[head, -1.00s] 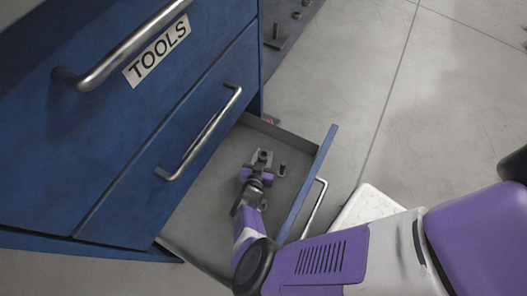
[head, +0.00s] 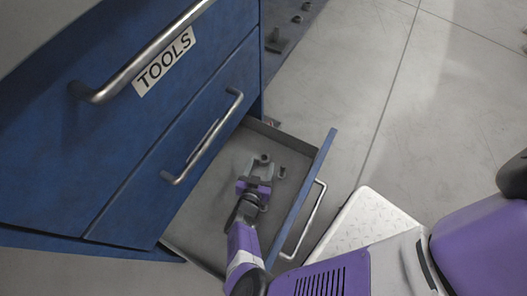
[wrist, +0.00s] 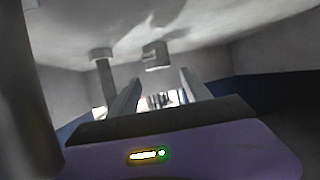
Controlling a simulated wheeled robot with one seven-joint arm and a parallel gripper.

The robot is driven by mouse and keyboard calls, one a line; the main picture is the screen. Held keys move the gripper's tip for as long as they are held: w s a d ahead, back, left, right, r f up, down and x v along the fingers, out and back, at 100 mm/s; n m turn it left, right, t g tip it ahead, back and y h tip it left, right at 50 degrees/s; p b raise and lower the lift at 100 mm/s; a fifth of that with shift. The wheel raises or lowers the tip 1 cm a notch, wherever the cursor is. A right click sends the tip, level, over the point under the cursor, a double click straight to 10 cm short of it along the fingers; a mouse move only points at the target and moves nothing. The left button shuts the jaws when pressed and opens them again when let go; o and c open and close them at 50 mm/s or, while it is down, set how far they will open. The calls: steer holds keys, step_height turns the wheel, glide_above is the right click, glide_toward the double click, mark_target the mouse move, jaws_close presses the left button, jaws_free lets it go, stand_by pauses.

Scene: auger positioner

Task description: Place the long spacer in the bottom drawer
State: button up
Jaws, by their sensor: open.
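The bottom drawer (head: 205,225) is pulled open under the blue cabinet. My gripper (head: 257,169) is inside it, low over the drawer floor, with its fingers apart and empty. A small grey round piece (head: 264,158) stands just beyond the fingertips. A second grey cylinder (head: 282,172) stands to the right of the gripper. In the wrist view my open fingers (wrist: 160,84) face a short grey piece (wrist: 155,56), and a taller, slimmer piece (wrist: 105,78) stands to the left. I cannot tell for sure which one is the long spacer.
The drawer's blue front (head: 305,200) with its metal handle (head: 303,222) stands close to the right of my arm. The upper drawers, one labelled TOOLS (head: 166,62), are shut. Small dark parts (head: 277,42) lie behind the cabinet. A white plate (head: 365,222) lies right of the drawer.

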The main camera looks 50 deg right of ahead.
steer(key=p+v, duration=0.1)
steer(key=v, duration=0.5)
steer(key=shift+a+r, duration=0.1)
steer(key=shift+a, duration=0.05)
stand_by(0.3)
